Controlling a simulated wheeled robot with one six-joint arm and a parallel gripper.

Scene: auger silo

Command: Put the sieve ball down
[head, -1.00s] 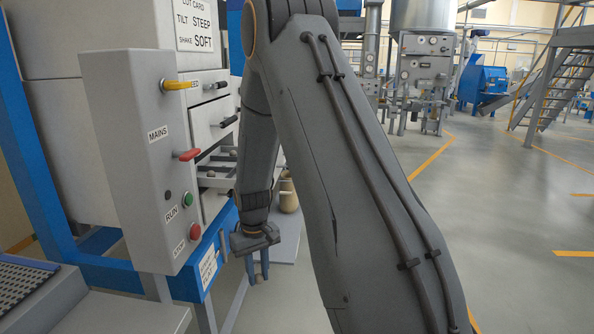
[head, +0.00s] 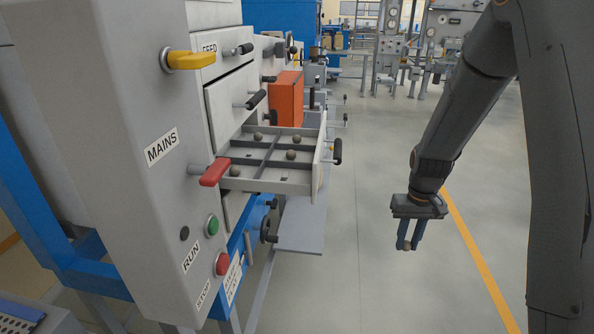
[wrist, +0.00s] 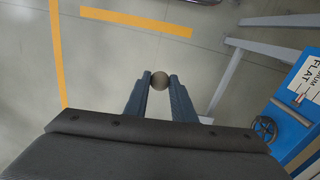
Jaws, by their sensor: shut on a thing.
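The sieve ball (wrist: 160,80) is a small brownish-grey ball between my fingertips in the wrist view. My gripper (wrist: 160,84) is shut on it. In the head view my gripper (head: 407,246) hangs pointing down over open floor, right of the machine, with the ball (head: 407,249) at its tips. An open sieve drawer (head: 317,185) sticks out of the machine to the left of my gripper, well apart from it. The drawer is split by dividers, and several similar balls (head: 291,155) lie in its compartments.
A control box with a yellow lever (head: 190,60), red lever (head: 215,172), green button (head: 212,225) and red button (head: 222,263) stands at left. An orange box (head: 287,98) sits behind the drawer. A low grey shelf (head: 305,228) lies below it.

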